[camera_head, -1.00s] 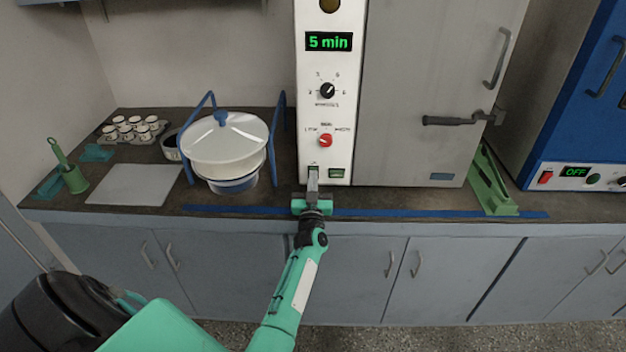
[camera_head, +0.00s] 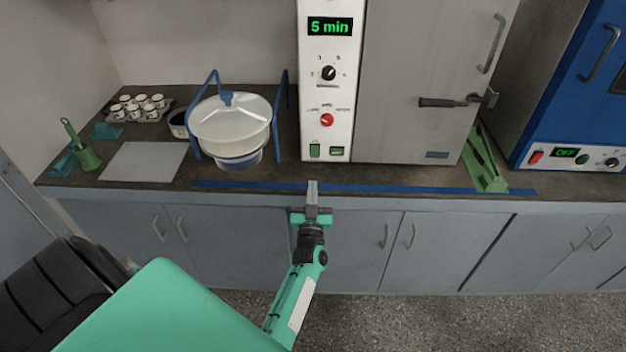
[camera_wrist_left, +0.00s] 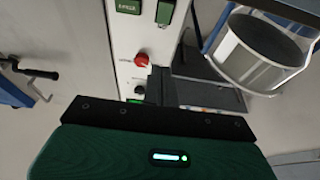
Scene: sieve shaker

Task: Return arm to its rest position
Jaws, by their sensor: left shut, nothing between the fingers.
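My left arm comes in from the lower left in the head view. Its gripper (camera_head: 312,190) is shut and empty, in front of the counter's front edge and apart from the machine. The machine with a white control panel (camera_head: 312,85) reads "5 min" and has a red knob and green switches at its base. In the left wrist view, the gripper (camera_wrist_left: 160,85) points toward this panel (camera_wrist_left: 125,45), with the red knob (camera_wrist_left: 141,58) beside the fingers. My right gripper is not in view.
A white lidded pot (camera_head: 228,125) stands in a blue frame on the counter (camera_head: 300,176). A grey board (camera_head: 143,162), several small cups (camera_head: 138,105) and a green brush holder (camera_head: 86,157) are left. A green bracket (camera_head: 484,165) and a blue oven (camera_head: 585,100) stand right.

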